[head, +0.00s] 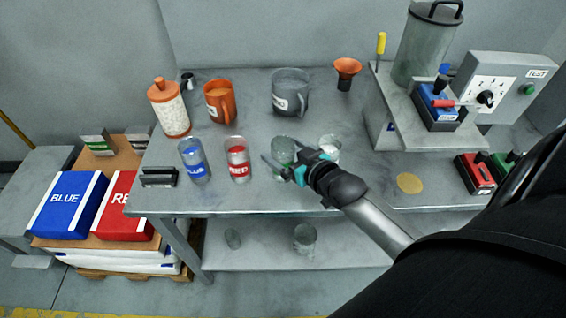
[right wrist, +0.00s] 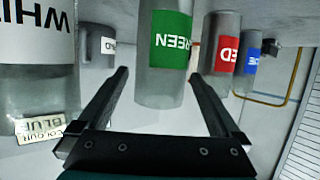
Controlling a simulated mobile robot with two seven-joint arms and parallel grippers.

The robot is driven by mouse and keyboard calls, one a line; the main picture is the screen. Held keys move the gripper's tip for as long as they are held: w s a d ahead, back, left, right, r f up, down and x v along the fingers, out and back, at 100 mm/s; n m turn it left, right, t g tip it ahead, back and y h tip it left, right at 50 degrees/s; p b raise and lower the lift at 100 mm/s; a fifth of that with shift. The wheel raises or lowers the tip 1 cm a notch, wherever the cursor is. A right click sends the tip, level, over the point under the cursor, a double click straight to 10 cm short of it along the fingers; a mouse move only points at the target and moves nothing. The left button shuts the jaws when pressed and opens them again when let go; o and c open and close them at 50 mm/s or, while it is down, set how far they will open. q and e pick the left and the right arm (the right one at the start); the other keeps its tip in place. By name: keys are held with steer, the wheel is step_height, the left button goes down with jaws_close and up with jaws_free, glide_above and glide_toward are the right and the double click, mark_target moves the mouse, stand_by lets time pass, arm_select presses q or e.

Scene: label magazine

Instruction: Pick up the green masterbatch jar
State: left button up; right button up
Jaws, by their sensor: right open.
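The green masterbatch jar (head: 283,147) is a clear jar with a green label, standing on the grey bench between the red jar (head: 237,160) and the white jar (head: 330,146). My right gripper (head: 284,166) is open at its near side and hides part of it. In the right wrist view the green jar (right wrist: 165,50) appears between the two spread fingers (right wrist: 159,78), with a gap on each side. I cannot tell how deep it is between them. My left gripper is not in view.
The blue jar (head: 194,161) stands left of the red one. An orange jug (head: 219,103) and a grey jug (head: 290,92) stand behind. A raised stand with a control box (head: 497,86) is at right. A black holder (head: 158,178) sits by the left edge.

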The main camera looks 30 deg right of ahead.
mark_target(277, 149)
steer(key=shift+f+b+x, duration=0.2)
steer(key=shift+b+x, duration=0.1)
steer(key=shift+x, duration=0.75)
steer(key=shift+f+b+x, duration=0.2)
steer(key=shift+b+x, duration=0.05)
steer(key=shift+x, duration=0.75)
steer(key=shift+s, duration=0.15)
steer(key=shift+c, duration=0.4)
steer(key=c, duration=1.3)
steer(key=shift+c, duration=0.8)
steer(key=shift+r, duration=0.1)
